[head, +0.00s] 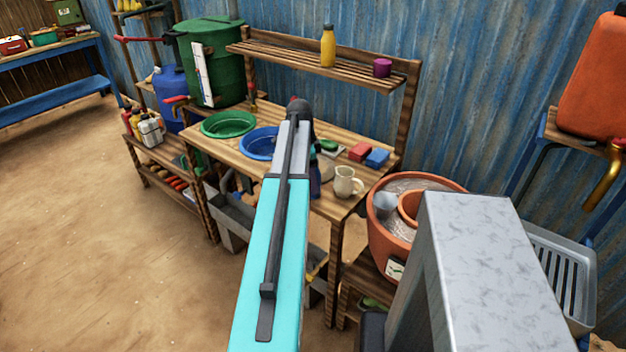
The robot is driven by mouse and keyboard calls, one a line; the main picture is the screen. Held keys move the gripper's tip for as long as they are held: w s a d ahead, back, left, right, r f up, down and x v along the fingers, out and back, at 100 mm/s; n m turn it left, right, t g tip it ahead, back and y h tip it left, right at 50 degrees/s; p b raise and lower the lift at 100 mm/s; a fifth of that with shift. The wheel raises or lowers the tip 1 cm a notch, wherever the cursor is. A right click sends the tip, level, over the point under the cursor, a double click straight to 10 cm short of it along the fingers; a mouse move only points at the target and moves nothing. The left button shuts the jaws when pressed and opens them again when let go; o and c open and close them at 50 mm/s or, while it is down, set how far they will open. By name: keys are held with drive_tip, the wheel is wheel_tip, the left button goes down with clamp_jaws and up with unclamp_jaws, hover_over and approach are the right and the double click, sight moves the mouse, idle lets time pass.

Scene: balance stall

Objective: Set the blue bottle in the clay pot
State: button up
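A large clay pot (378,240) stands on a low wooden stand at the right end of the workbench. A smaller clay pot (408,207) sits inside it, with greyish fill between them. A grey-blue cup-like thing (385,203) sits in the fill at the left. A narrow dark blue thing (315,180) shows just right of my arm at the bench; it may be the blue bottle, but my arm hides most of it. My arm reaches up the middle of the view. My gripper does not show, so its hold cannot be seen.
The workbench (225,153) holds a green basin (228,124), a blue basin (259,143), a cream jug (346,182), a red block (360,152) and a blue block (377,158). A shelf above holds a yellow bottle (328,46). The floor at left is clear.

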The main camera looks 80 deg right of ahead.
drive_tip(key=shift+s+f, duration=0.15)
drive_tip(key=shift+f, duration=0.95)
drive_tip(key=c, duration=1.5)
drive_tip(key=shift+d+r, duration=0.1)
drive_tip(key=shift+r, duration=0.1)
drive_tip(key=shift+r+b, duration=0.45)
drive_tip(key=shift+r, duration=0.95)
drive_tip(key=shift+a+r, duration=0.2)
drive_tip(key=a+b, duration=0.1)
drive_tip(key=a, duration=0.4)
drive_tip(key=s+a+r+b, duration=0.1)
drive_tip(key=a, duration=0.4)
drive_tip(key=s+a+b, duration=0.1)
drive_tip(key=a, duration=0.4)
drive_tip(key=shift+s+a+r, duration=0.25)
